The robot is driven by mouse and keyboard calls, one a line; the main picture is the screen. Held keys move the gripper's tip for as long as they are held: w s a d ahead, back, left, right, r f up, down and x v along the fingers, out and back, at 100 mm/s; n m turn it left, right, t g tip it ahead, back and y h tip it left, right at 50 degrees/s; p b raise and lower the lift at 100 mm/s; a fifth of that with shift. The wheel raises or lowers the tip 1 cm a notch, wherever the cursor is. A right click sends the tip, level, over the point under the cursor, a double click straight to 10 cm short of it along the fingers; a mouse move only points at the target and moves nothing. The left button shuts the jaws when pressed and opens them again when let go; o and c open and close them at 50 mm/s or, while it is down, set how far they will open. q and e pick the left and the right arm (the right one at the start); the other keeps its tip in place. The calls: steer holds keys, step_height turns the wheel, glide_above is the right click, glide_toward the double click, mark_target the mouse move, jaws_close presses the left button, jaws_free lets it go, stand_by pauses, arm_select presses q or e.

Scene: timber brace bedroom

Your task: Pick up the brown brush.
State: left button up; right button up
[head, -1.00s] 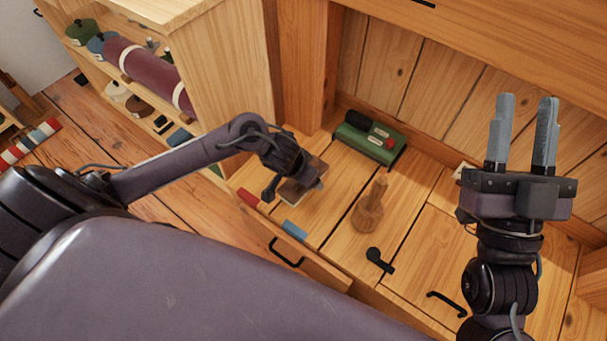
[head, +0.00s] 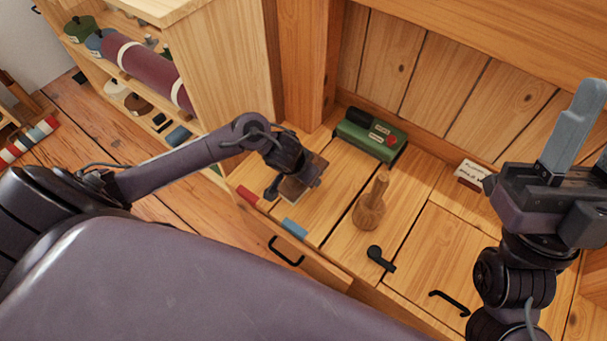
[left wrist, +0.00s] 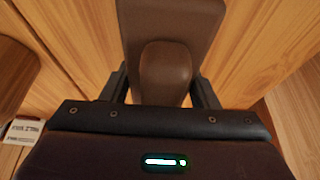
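The brown brush (head: 293,188) lies at the left part of the wooden desk top, partly hidden by my left gripper (head: 296,185) above it. In the left wrist view, the brush (left wrist: 166,20) shows a flat brown back with a rounded knob towards me. The dark fingers of my left gripper (left wrist: 160,90) stand on both sides of it, close to its edges. I cannot tell if they press on it or if it is clear of the desk. My right gripper (head: 590,145) is raised at the right, its fingers apart and empty, partly cut off by the frame edge.
A wooden mallet-like object (head: 369,207) stands right of the brush. A green box (head: 370,137) is behind, and a small white card-like box (head: 471,174) lies farther right. Red (head: 247,194) and blue (head: 294,228) pieces lie along the front edge. A shelf unit (head: 222,65) rises at the left.

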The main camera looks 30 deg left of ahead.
arm_select(q)
steer(key=c, duration=0.5)
